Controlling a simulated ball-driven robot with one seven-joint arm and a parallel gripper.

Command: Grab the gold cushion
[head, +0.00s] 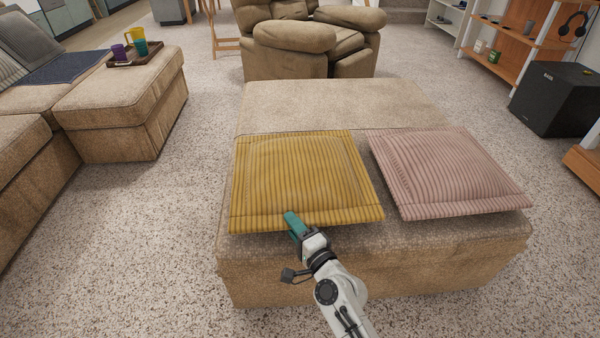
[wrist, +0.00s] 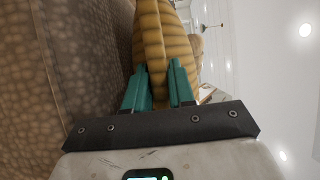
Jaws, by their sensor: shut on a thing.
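The gold cushion (head: 303,175) is a ribbed square lying flat on the near left part of the tan ottoman (head: 345,108). My gripper (head: 292,222) is at the cushion's front edge, near the middle of that edge. In the wrist view the teal fingers of my gripper (wrist: 159,88) stand on both sides of the cushion's edge (wrist: 153,40), shut on it. The cushion still appears to rest on the ottoman. The fingertip contact is partly hidden in the head view.
A pink ribbed cushion (head: 450,172) lies close to the right on the same ottoman. A recliner (head: 310,45) stands behind. A sectional sofa with a tray (head: 134,58) of cups is at left. A black speaker (head: 560,98) stands at right. Carpet is clear left of the ottoman.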

